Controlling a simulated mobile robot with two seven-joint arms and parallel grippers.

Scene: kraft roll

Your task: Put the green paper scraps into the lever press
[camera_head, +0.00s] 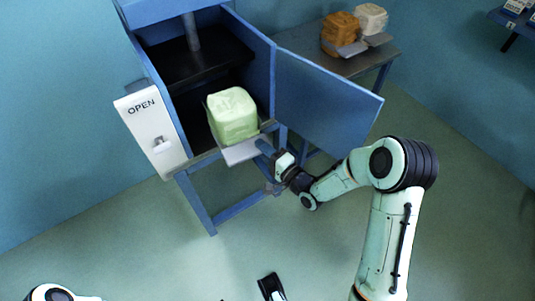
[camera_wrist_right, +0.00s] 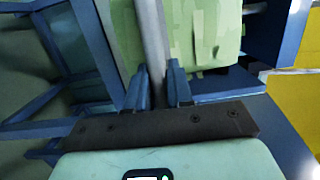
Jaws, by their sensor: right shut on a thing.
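The green paper scraps (camera_head: 232,118) form a pale green, cube-like clump on a light grey tray or scoop (camera_head: 243,152) at the open front of the blue lever press (camera_head: 205,28). The clump is partly inside the opening. My right gripper (camera_head: 268,150) is at the tray's front right. In the right wrist view, its blue fingers (camera_wrist_right: 158,88) are shut on a grey bar of the tray (camera_wrist_right: 152,40), with the green scraps (camera_wrist_right: 205,30) just beyond. The press door (camera_head: 325,100) stands open to the right.
A white panel marked OPEN (camera_head: 150,130) with a handle is on the press's left side. A grey table (camera_head: 372,60) behind holds an orange clump (camera_head: 338,33) and a cream clump (camera_head: 370,19) with light trays. The floor in front is clear.

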